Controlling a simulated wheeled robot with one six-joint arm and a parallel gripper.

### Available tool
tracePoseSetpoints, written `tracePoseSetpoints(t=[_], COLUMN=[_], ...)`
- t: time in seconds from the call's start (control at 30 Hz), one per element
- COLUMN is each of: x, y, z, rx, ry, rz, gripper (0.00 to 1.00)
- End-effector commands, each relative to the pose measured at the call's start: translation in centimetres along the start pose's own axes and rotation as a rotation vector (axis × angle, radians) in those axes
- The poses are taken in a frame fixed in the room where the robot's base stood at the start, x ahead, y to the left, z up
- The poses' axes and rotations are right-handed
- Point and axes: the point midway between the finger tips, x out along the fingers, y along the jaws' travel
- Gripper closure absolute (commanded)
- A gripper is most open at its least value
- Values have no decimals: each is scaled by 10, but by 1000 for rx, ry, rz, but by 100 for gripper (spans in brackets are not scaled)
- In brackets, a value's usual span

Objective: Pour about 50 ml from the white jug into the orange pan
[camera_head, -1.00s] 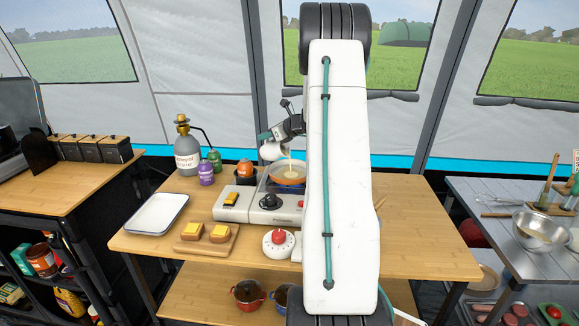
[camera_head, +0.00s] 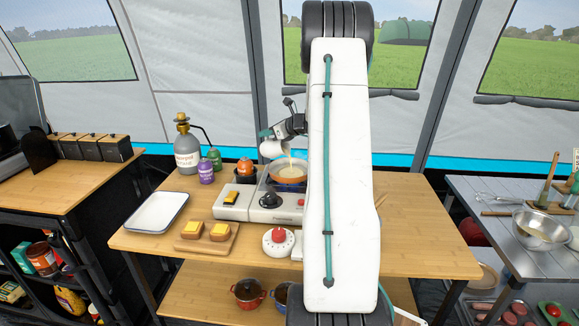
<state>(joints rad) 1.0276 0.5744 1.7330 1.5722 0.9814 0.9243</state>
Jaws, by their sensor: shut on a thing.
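The white jug (camera_head: 272,149) is tilted to the right above the orange pan (camera_head: 286,181). A thin cream-coloured stream (camera_head: 291,160) runs from the jug down into the pan. The pan sits on the stove (camera_head: 262,207), and pale liquid (camera_head: 290,170) shows in it. My gripper (camera_head: 276,132) is shut on the jug from its upper side. The fingers are small in the picture, and my arm hides the right side of the stove and part of the pan.
A gas bottle (camera_head: 187,150) and several small bottles stand behind. A red-topped timer (camera_head: 279,240) sits in front of the stove. The table's right part (camera_head: 425,235) is clear.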

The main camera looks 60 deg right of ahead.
Motion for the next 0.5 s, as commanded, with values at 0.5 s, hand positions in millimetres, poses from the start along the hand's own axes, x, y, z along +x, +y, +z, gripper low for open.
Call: tracePoseSetpoints(t=[0.5], x=[-4], y=[0], z=[2], rx=[0], ry=[-37], rz=[0], gripper=[100])
